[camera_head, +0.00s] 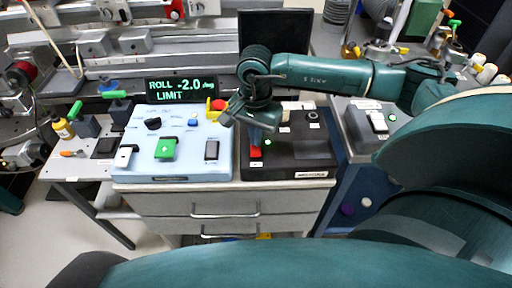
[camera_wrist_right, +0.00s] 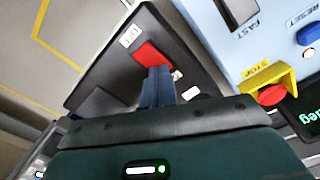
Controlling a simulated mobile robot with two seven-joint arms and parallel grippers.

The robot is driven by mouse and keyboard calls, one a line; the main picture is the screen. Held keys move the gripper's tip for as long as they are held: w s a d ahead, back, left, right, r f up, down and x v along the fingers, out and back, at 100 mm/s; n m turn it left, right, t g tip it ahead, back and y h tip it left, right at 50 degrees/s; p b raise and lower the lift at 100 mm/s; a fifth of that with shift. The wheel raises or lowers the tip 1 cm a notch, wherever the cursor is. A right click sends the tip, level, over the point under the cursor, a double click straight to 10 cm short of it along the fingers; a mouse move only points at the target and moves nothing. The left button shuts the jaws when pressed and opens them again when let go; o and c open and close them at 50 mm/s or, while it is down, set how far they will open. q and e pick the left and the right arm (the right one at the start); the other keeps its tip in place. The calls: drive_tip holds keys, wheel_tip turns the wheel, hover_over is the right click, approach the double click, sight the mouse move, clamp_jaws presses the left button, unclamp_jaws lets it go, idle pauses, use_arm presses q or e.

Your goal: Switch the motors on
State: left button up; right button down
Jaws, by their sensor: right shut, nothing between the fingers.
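A black control box (camera_head: 290,166) stands on the drawer cabinet, with a white front label too small to read surely. A red rocker switch (camera_head: 256,153) sits at its left side, with a lit green lamp (camera_head: 267,142) beside it. My right gripper (camera_head: 262,132) is over this box, pointing down, fingers shut and empty. In the right wrist view the closed fingertips (camera_wrist_right: 157,72) are at the lower edge of the red switch (camera_wrist_right: 152,54); I cannot tell whether they touch. My left gripper is not in view.
A light blue panel (camera_head: 170,172) with knobs, a green switch and a red stop button (camera_head: 218,104) in a yellow guard stands left of the box. A display (camera_head: 181,90) reads "ROLL -2.0 deg LIMIT". A dark monitor (camera_head: 275,36) stands behind.

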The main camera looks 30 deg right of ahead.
wheel_tip(320, 180, up, 6)
drive_tip(key=p, duration=0.3)
drive_tip(key=shift+r, duration=0.2)
idle(0.5)
